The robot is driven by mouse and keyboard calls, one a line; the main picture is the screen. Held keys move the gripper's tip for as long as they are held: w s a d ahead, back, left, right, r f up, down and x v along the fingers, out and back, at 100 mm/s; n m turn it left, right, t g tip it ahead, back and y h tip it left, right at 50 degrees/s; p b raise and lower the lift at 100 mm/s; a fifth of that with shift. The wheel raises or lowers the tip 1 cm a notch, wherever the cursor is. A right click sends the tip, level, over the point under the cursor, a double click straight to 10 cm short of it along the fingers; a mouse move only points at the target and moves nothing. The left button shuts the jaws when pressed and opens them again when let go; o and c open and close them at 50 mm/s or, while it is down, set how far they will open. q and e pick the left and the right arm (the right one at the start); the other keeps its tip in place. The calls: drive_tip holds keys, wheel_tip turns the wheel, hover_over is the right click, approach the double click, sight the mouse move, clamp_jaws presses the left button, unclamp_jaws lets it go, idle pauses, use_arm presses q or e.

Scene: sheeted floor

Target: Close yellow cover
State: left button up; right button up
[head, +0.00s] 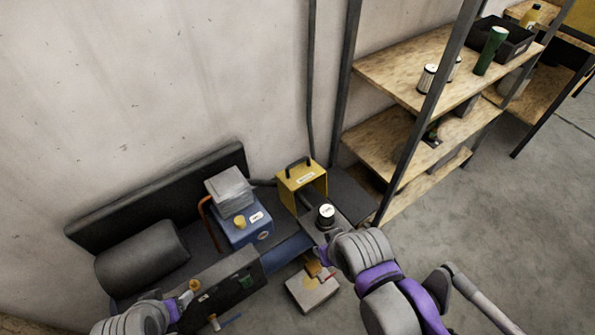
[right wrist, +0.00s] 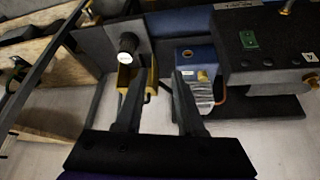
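The yellow cover (head: 301,178) has a dark handle on top and stands raised on the machine by the wall. Its open side shows a dark hollow. A black and white cylinder (head: 326,214) stands upright in front of it on a grey part. In the right wrist view the cover (right wrist: 151,78) shows partly between my fingers, with the cylinder (right wrist: 128,43) beside it. My right gripper (right wrist: 157,85) is open and empty, apart from the cover; its fingertips are mostly hidden in the head view. My left gripper (head: 180,302) is low at the left, by a dark panel; its fingers are unclear.
A blue box (head: 246,230) with a grey stack (head: 229,190) stands left of the cover. The dark panel (head: 226,285) carries a brass knob and a green switch. A pale box (head: 312,291) lies below.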

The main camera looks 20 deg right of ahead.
drive_tip(key=w+r, duration=0.1)
drive_tip(key=w, duration=0.1)
drive_tip(key=w+r, duration=0.1)
drive_tip(key=w, duration=0.1)
drive_tip(key=w+r, duration=0.1)
drive_tip(key=w, duration=0.1)
drive_tip(key=shift+w+b, duration=0.25)
drive_tip(key=shift+b, duration=0.05)
clamp_jaws()
drive_tip(key=w+d+f+n+g+b, duration=0.1)
drive_tip(key=w+n+b, duration=0.1)
drive_tip(key=w, duration=2)
drive_tip(key=w+d+f+n+g, duration=0.1)
drive_tip(key=w+d+f, duration=0.1)
drive_tip(key=w+f, duration=0.5)
drive_tip(key=shift+y, duration=0.4)
drive_tip(key=shift+s+x, duration=0.15)
drive_tip(key=shift+x, duration=1)
drive_tip(key=shift+s+x, duration=0.2)
drive_tip(key=shift+x, duration=1)
drive_tip(key=shift+s+x, duration=0.15)
drive_tip(key=shift+x, duration=1)
